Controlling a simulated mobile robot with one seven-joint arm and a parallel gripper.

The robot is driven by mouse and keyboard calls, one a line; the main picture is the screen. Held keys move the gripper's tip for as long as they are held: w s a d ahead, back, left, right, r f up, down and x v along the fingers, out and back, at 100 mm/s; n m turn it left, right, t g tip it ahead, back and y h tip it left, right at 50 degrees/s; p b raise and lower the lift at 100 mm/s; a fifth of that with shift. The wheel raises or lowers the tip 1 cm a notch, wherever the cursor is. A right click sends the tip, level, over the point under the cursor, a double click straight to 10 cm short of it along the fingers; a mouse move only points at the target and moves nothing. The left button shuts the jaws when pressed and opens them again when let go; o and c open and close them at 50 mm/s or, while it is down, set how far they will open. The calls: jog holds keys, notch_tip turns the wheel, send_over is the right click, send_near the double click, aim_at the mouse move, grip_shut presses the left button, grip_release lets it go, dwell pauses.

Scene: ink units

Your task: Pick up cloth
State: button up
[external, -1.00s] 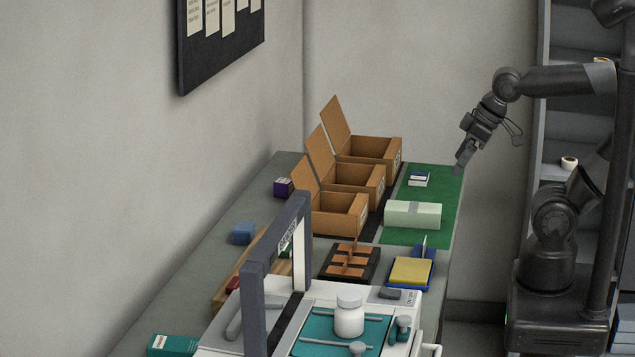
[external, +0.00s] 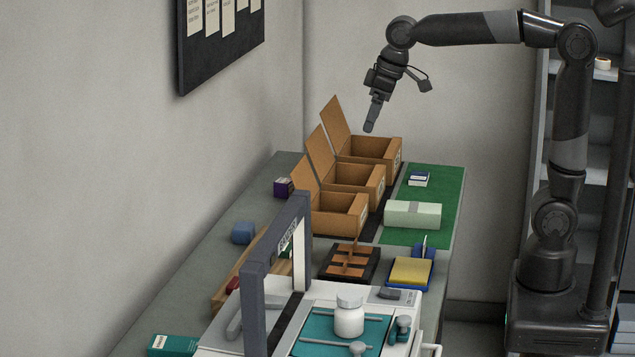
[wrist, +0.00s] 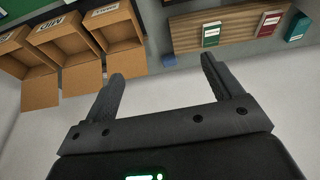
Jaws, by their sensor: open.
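No thing in view is plainly the cloth. A flat yellow piece (external: 411,270) lies in a blue tray (external: 424,252) near the table's right edge and could be it. My gripper (external: 369,128) is in the air above the farthest cardboard box, well away from both. In the wrist view my gripper (wrist: 162,68) has its fingers wide apart with nothing between them. Neither the yellow piece nor the bundle shows clearly there.
Three open cardboard boxes (external: 340,212) stand in a row, lids raised. A dark divided tray (external: 350,263) is beside the blue tray. A grey frame (external: 256,318) and white bottle (external: 348,318) stand in front. A blue block (external: 243,233) is at left. The green mat (external: 440,190) has bare room.

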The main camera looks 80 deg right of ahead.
jog(key=w+f+g, duration=0.1)
jog(key=w+f, duration=0.1)
jog(key=w, duration=1)
jog(key=g, duration=0.3)
send_over(243, 226)
jog(key=shift+n, duration=0.4)
jog(key=f, duration=2.4)
jog(key=shift+a, duration=0.3)
jog(key=shift+d+f, duration=0.2)
jog(key=shift+f, duration=1.25)
jog(key=shift+d+f, duration=0.15)
jog(key=shift+f, duration=1.25)
jog(key=c, duration=1.1)
